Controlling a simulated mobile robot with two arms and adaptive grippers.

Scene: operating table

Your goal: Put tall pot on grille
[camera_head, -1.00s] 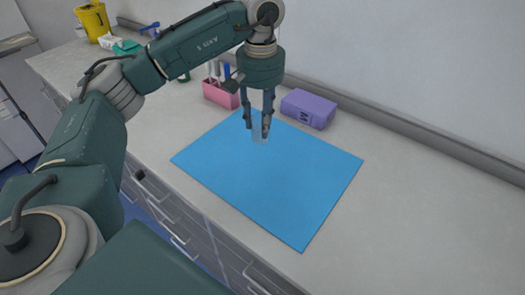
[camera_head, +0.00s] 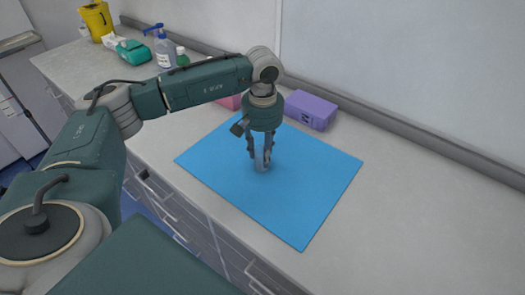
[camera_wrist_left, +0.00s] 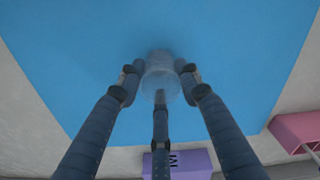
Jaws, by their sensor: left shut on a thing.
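A clear, see-through tall pot (camera_head: 262,167) is held upright between the fingers of my left gripper (camera_head: 260,158). In the left wrist view the pot (camera_wrist_left: 160,84) stands between the fingertips of the left gripper (camera_wrist_left: 160,75), which is shut on it. The pot is over the blue mat (camera_head: 305,205); I cannot tell whether its base touches the mat. No grille can be made out in either view. My right gripper is out of view.
A purple box (camera_head: 311,110) stands behind the mat, and a pink holder (camera_head: 228,102) is partly hidden by my arm. A pump bottle (camera_head: 164,52), a green-capped bottle (camera_head: 182,57) and a yellow bin (camera_head: 96,21) stand farther back left. The counter at right (camera_head: 425,205) is clear.

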